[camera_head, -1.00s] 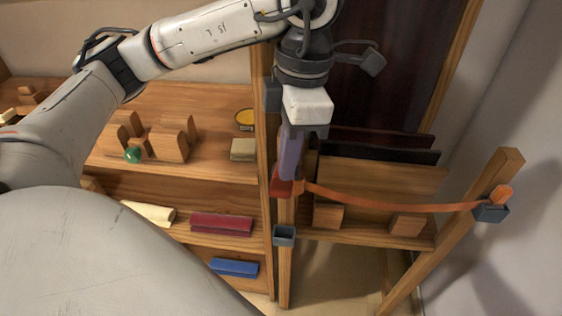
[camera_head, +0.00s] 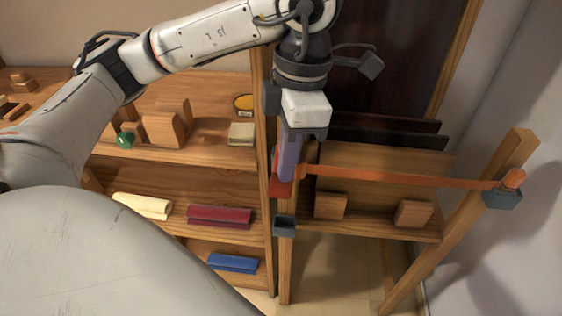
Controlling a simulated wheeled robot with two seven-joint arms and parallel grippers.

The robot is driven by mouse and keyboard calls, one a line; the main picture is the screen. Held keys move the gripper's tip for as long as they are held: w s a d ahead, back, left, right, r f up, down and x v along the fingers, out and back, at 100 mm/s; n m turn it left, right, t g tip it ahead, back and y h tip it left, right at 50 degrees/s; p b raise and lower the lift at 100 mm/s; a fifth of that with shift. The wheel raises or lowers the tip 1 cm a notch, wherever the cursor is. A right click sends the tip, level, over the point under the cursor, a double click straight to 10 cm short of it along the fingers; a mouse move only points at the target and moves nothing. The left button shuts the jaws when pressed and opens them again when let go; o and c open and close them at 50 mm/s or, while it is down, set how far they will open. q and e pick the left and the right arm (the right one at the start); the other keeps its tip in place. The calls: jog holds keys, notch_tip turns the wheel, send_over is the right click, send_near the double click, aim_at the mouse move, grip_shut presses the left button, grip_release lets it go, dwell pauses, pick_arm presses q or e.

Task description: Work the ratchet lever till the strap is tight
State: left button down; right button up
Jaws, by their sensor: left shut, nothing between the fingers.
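The orange strap (camera_head: 400,177) runs from the post in the middle to the leaning post at the right, nearly straight. Its right end meets a blue-grey bracket (camera_head: 502,198) with an orange end piece. At its left end is a red ratchet part (camera_head: 281,187) on the middle post. A purple upright piece (camera_head: 289,158), apparently the lever, rises from it. My left gripper (camera_head: 291,137) is shut with nothing held, right at the top of this piece. Its fingertips do not show clearly, so contact cannot be told. My right gripper is out of view.
A wooden shelf (camera_head: 200,83) at the left holds wooden blocks and coloured rolls. A small grey bracket (camera_head: 284,226) sits on the middle post. Two wooden blocks stand on a lower shelf behind the strap. A grey wall (camera_head: 530,250) is close at the right.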

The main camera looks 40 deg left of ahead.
pick_arm(q)
jog(key=shift+w+r, duration=0.15)
jog(key=shift+w+d+r+p, duration=0.2)
jog(key=shift+w+d+p, duration=0.1)
jog(key=shift+w+d, duration=0.25)
jog(key=shift+w+d+r+p, duration=0.2)
jog(key=shift+w+d+p, duration=0.1)
jog(key=shift+w+d, duration=0.15)
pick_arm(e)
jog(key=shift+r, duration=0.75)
pick_arm(q)
notch_tip(320, 180, up, 10)
jog(key=p, duration=0.2)
jog(key=shift+w+d+r, duration=0.15)
jog(key=shift+w+d, duration=0.15)
jog(key=shift+w, duration=0.15)
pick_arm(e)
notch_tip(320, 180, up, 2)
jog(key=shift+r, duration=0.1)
